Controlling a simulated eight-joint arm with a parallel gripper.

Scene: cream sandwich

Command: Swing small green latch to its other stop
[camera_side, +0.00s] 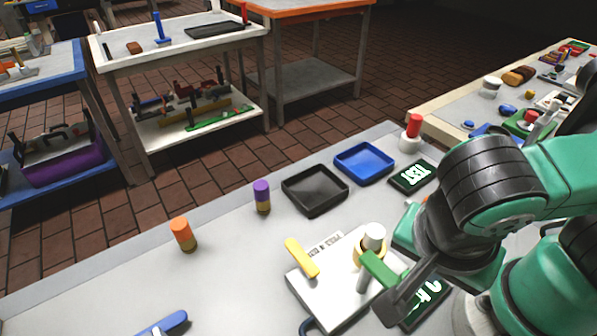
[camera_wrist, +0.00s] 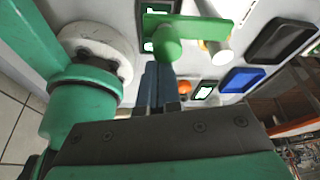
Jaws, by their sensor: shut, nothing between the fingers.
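The small green latch (camera_side: 378,267) is a short green bar on the white board (camera_side: 322,291), beside an upright pale cylinder (camera_side: 374,236). In the wrist view the green latch (camera_wrist: 205,30) runs across the top, with a round green knob (camera_wrist: 166,47) under its left part. My gripper (camera_side: 388,311) is shut and empty, at the near right side of the latch. In the wrist view its dark fingertips (camera_wrist: 158,66) sit just below the knob; I cannot tell if they touch. The gripper hides part of the board's right side.
A yellow bar (camera_side: 301,258) lies on the board's left part. A black tray (camera_side: 314,209), a blue tray (camera_side: 364,176) and a dark display (camera_side: 412,176) stand behind. Purple (camera_side: 262,197) and orange (camera_side: 183,233) cylinders stand left. The table's left middle is clear.

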